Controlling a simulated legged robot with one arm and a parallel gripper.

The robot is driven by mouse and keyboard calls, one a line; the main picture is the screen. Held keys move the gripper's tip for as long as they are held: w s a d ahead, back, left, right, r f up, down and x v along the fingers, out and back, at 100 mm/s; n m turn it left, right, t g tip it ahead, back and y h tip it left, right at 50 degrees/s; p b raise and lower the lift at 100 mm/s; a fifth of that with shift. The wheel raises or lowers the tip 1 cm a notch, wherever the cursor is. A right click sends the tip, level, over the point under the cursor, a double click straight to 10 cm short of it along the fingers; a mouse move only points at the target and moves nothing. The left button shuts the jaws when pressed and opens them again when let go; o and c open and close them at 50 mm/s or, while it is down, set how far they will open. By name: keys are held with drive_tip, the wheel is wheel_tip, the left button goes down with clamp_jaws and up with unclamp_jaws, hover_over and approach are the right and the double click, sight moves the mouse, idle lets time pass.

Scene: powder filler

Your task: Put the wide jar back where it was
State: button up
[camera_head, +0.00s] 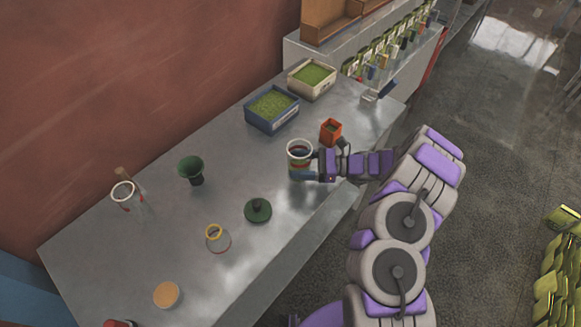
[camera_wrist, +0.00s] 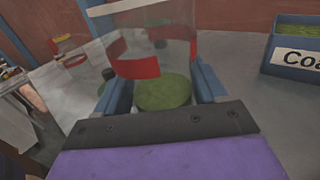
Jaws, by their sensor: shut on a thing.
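The wide jar (camera_head: 299,149) is clear with a pale rim and a red band, at the right front part of the steel counter. My gripper (camera_head: 304,172) is shut on it from the front right. In the wrist view the clear jar (camera_wrist: 150,45) with its red label stands upright between the two blue fingers of my gripper (camera_wrist: 161,88). A green round mass (camera_wrist: 163,92) shows low between the fingers; I cannot tell for sure that it lies inside the jar. Whether the jar touches the counter is unclear.
A blue bin (camera_head: 272,124) and a cream bin (camera_head: 312,92) hold green powder. A green funnel (camera_head: 191,168), green lid (camera_head: 258,211), yellow-rimmed jar (camera_head: 217,240) and white-rimmed jar (camera_head: 126,200) stand left.

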drive_tip(key=shift+w+a+f, duration=0.2)
drive_tip(key=shift+w+a, duration=0.3)
drive_tip(key=shift+w, duration=0.1)
drive_tip(key=shift+w+r, duration=0.1)
drive_tip(key=shift+w, duration=0.4)
drive_tip(key=shift+d, duration=0.15)
drive_tip(key=shift+f+b, duration=0.3)
drive_tip(key=shift+f, duration=0.15)
drive_tip(key=shift+a+f+b, duration=0.15)
drive_tip(key=shift+a+f, duration=0.1)
drive_tip(key=shift+f, duration=0.4)
drive_tip(key=shift+a+f+b, duration=0.15)
drive_tip(key=shift+a+f, duration=0.1)
drive_tip(key=shift+f, duration=0.35)
drive_tip(key=shift+a+f, duration=0.2)
drive_tip(key=shift+a, duration=0.05)
drive_tip(key=shift+r, duration=0.1)
drive_tip(key=o, duration=1.2)
drive_tip(key=shift+d+r, duration=0.1)
drive_tip(key=shift+d, duration=0.45)
drive_tip(key=shift+a, duration=0.1)
